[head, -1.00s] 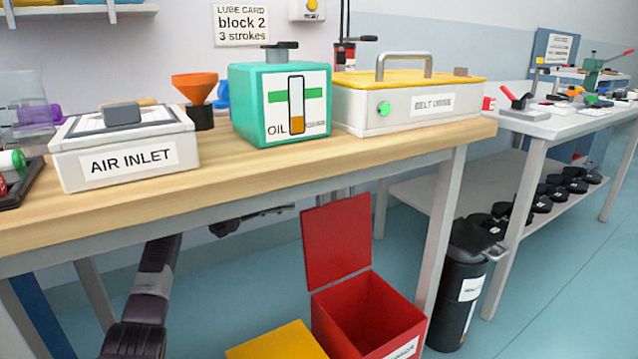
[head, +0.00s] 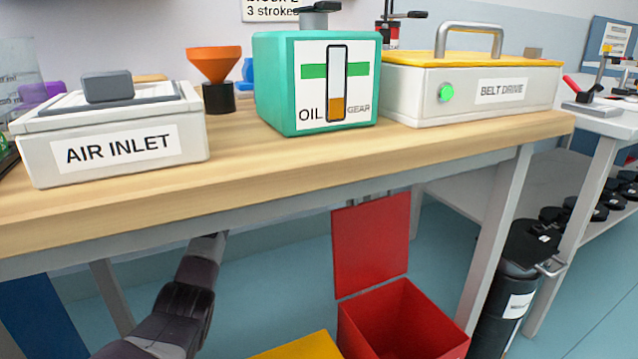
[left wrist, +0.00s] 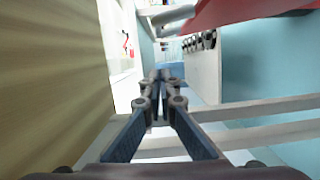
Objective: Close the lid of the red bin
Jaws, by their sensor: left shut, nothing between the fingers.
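The red bin (head: 402,325) stands on the floor under the front edge of the workbench. Its lid (head: 372,243) is open, standing upright at the bin's back edge, its top close to the bench edge. In the left wrist view, a red panel that looks like the lid (left wrist: 245,14) crosses the top right, apart from my fingers. My left gripper (left wrist: 162,76) is shut and empty. In the head view my left arm reaches under the bench, and its gripper is hidden by the bench. My right gripper is in neither view.
A yellow-topped box (head: 300,347) stands left of the red bin. A black bin (head: 515,285) stands right, beyond the bench leg (head: 497,240). The workbench (head: 290,165) overhangs my left arm and carries the air inlet box, oil box and belt drive.

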